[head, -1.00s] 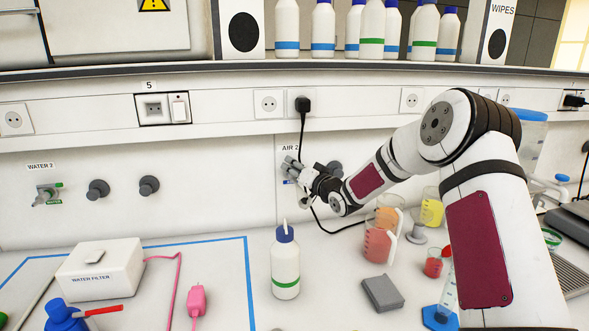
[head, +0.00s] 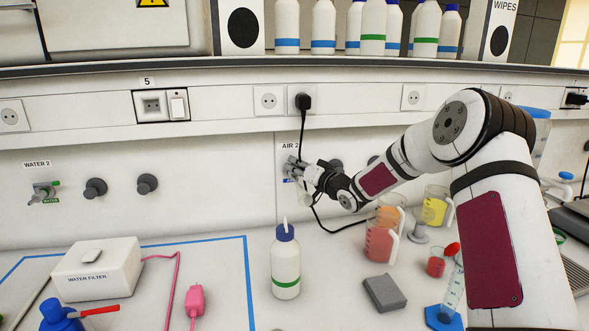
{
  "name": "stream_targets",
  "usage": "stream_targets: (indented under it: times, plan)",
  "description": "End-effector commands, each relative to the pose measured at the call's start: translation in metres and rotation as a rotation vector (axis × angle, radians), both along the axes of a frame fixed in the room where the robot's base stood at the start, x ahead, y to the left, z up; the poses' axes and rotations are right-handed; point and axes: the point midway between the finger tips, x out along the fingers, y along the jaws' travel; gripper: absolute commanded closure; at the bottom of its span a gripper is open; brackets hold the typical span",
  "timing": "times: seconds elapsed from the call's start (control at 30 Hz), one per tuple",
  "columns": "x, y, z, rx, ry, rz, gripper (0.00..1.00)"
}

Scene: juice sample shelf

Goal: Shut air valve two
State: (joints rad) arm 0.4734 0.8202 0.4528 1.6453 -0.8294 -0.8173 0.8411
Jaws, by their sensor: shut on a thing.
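The air valve two (head: 289,181) is on the white wall panel under the label "AIR 2" (head: 290,146). My gripper (head: 293,170) is at this valve and shut on its handle. The fingers hide most of the valve, so I cannot tell the handle's angle. A bit of blue shows just below the fingers. My arm reaches in from the right, with the wrist just right of the valve.
The water two valve (head: 45,193) and dark round knobs (head: 95,188) are further left on the wall. A black cable hangs from a plug (head: 303,102) beside my gripper. A white bottle (head: 285,262), a grey block (head: 384,293) and beakers (head: 381,243) stand on the bench below.

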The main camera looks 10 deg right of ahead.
Motion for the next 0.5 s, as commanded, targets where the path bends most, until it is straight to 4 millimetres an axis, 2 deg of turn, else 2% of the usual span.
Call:
stream_targets:
  times: [0.5]
  plan:
    - [0.0053, -0.0032, -0.0034, -0.004, -0.005, 0.383, 1.0]
